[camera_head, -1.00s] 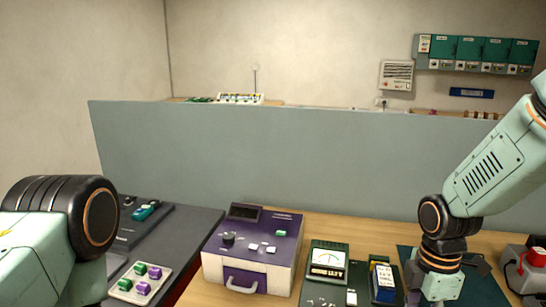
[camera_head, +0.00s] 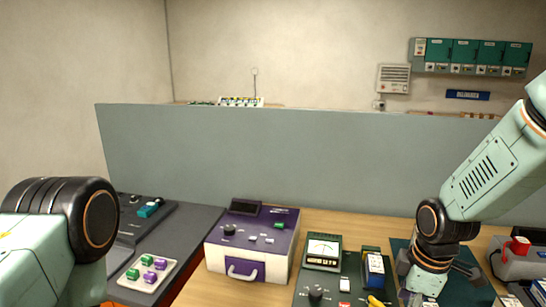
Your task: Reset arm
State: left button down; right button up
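My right arm comes in from the right and its wrist hangs above a dark green mat (camera_head: 482,290) on the bench. The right gripper (camera_head: 436,297) points down at the bottom edge of the picture; its fingertips are cut off or too small to judge. My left arm comes in at the lower left, with a large black joint in front of the bench. The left gripper is outside the picture.
A purple and white case (camera_head: 250,243) stands mid-bench. Right of it are a meter (camera_head: 322,252) and a blue-and-yellow box (camera_head: 374,270). A tray with green and purple blocks (camera_head: 145,276) lies left. A grey partition (camera_head: 270,155) closes the back.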

jog(key=s+a+f+m+t+b, duration=0.1)
jog(key=s+a+f+m+b, duration=0.1)
jog(key=s+f+m+b, duration=0.5)
jog(key=a+f+m+t, duration=0.1)
jog(key=f+m, duration=0.4)
jog(key=f, duration=0.6)
jog(key=s+f+m+g+b, duration=0.2)
jog(key=s+f+b, duration=0.7)
jog(key=s+f, duration=0.9)
jog(key=s+g, duration=0.1)
jog(key=s, duration=0.2)
jog(key=shift+s+a+g, duration=0.3)
jog(key=shift+s+a, duration=0.05)
jog(key=shift+s, duration=0.1)
